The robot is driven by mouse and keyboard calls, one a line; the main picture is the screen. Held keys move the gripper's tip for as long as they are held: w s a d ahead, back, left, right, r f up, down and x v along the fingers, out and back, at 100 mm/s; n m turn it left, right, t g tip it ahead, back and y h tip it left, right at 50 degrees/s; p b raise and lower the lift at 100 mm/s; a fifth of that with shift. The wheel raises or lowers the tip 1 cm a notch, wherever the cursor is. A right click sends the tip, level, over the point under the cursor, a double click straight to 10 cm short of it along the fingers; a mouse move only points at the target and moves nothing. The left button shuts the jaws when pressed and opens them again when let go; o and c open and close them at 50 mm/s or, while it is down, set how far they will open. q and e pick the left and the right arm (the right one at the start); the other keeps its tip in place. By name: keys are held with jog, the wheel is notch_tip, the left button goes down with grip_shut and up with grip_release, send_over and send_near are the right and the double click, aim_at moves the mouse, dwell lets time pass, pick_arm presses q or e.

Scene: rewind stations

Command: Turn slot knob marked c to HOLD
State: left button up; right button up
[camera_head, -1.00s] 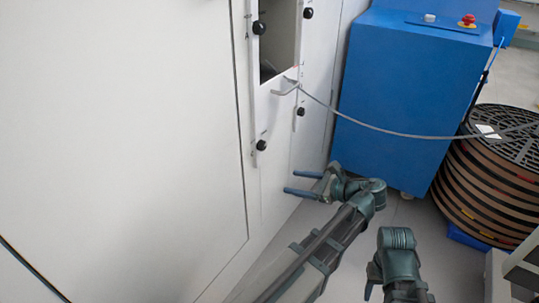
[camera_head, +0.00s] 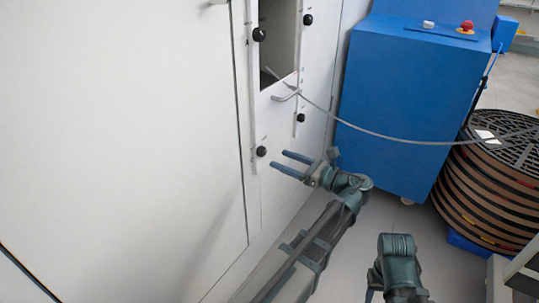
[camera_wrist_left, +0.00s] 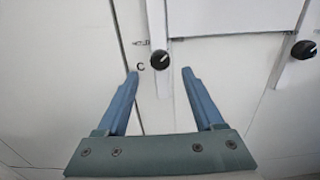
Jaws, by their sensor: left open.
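The slot knob marked c (camera_wrist_left: 160,60) is a round black knob with a pale pointer line, on a narrow white strip. The letter c is printed left of it, and small print above that is too small to read. In the head view the same knob (camera_head: 262,151) is the lower left one on the white panel. My left gripper (camera_head: 279,160) is open, its two blue fingers pointing at the panel just right of and below the knob. In the wrist view the knob lies between and just beyond the left fingertips (camera_wrist_left: 159,72), apparently not touched. My right gripper (camera_head: 373,290) shows only partly.
Other black knobs (camera_head: 300,117) (camera_head: 259,34) sit on the panel around a dark opening (camera_head: 278,45). A bent grey handle (camera_head: 287,96) and a cable are near it. A blue cabinet (camera_head: 405,110) and stacked reels (camera_head: 500,185) stand right. Floor between is clear.

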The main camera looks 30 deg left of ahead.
aim_at(265, 153)
pick_arm(q)
jog(key=shift+w+a, duration=0.15)
jog(key=shift+a, duration=1.25)
jog(key=shift+w+a, duration=0.1)
jog(key=shift+a, duration=1.25)
grip_shut()
